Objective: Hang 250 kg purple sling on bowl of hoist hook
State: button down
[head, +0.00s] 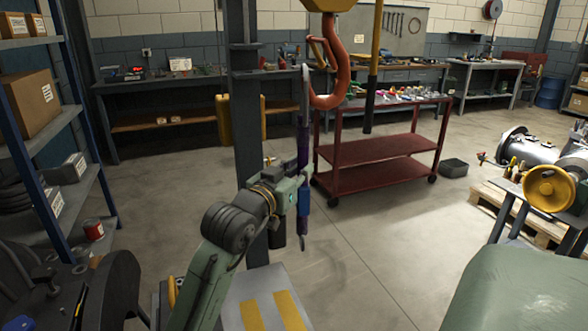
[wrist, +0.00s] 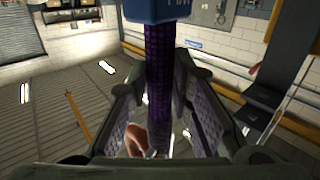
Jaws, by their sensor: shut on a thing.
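The purple sling (head: 302,148) hangs nearly upright in the head view, with a blue tag (head: 304,196) low on it. A slim pale grey piece (head: 305,92) rises above it, beside the left side of the orange hoist hook (head: 343,92). The two overlap in the picture, and I cannot tell whether they touch. My gripper (head: 299,176) is below and left of the hook bowl. In the wrist view its fingers (wrist: 163,122) are closed around the purple strap (wrist: 160,75). The blue tag (wrist: 165,9) is at the top there, and part of the hook (wrist: 134,138) shows beyond the fingers.
A dark column (head: 246,110) stands close behind my arm. A red two-shelf cart (head: 380,150) with small items is behind the hook. A blue-framed shelf rack (head: 60,120) is at left. A metal casing (head: 522,150) lies at right. The floor in the middle is clear.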

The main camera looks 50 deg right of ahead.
jog(key=shift+s+d+f+p, duration=0.1)
jog(key=shift+s+d, duration=0.2)
jog(key=shift+d, duration=0.2)
jog(key=shift+s+d+p, duration=0.1)
jog(key=shift+s+d, duration=0.15)
jog(key=shift+d, duration=0.25)
jog(key=shift+s+d+f+p, duration=0.1)
jog(key=shift+s+d, duration=0.2)
jog(key=shift+d, duration=0.2)
jog(key=shift+s+d+f+b, duration=0.2)
jog(key=shift+f+b, duration=0.25)
jog(key=shift+f, duration=0.3)
jog(key=shift+s+d+f+b, duration=0.1)
jog(key=shift+d+f+b, duration=0.1)
jog(key=shift+f+b, duration=0.4)
jog(key=shift+f, duration=0.1)
notch_tip(320, 180, down, 3)
jog(key=shift+d+r+b, duration=0.15)
jog(key=shift+b, duration=0.6)
